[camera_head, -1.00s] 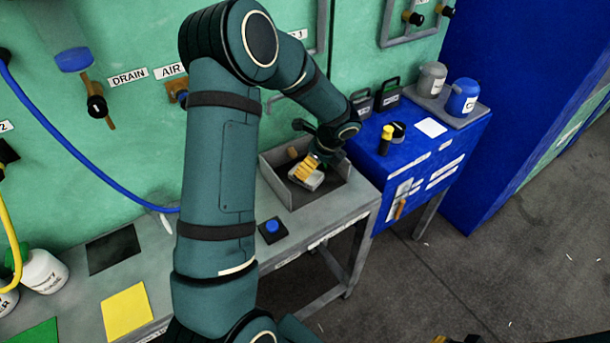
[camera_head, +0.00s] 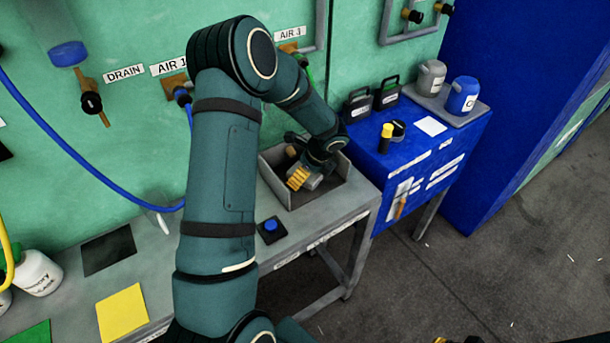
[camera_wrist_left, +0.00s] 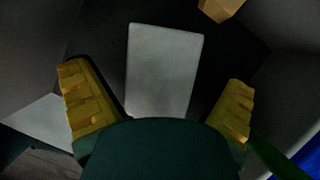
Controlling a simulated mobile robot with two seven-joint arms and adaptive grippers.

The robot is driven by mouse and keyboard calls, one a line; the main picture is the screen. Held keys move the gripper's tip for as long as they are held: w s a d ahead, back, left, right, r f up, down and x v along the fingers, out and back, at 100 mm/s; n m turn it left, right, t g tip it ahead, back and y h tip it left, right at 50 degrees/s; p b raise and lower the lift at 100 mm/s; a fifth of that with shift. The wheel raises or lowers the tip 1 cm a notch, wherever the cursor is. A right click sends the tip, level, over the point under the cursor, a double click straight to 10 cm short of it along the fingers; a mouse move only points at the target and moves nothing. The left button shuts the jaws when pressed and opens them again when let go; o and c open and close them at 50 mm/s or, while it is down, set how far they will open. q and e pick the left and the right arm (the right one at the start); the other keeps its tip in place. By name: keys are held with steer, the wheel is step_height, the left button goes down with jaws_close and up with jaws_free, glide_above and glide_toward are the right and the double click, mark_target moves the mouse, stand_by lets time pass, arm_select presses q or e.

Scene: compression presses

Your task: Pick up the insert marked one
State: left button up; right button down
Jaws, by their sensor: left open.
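A flat, light grey rectangular block (camera_wrist_left: 163,70) lies on the dark floor of the grey open-topped bin (camera_head: 338,191). No number can be read on it, so I cannot tell if it is the insert marked one. My left gripper (camera_wrist_left: 158,88) is open, with one yellow finger on either side of the block and visible gaps to it. In the head view my left gripper (camera_head: 303,179) is down inside the bin and hides most of what lies there. Only slivers of yellow and dark parts, possibly my right gripper, show at the bottom edge.
A tan block (camera_wrist_left: 220,8) lies close by in the bin. The bin walls stand around the gripper. A blue button on a black box (camera_head: 271,229) and a yellow mat (camera_head: 122,313) are on the bench. A blue cabinet (camera_head: 440,150) stands to the right.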

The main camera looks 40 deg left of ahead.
arm_select(q)
steer(key=shift+f, duration=0.2)
stand_by(0.3)
steer(key=c, duration=1.4)
steer(key=shift+r, duration=0.1)
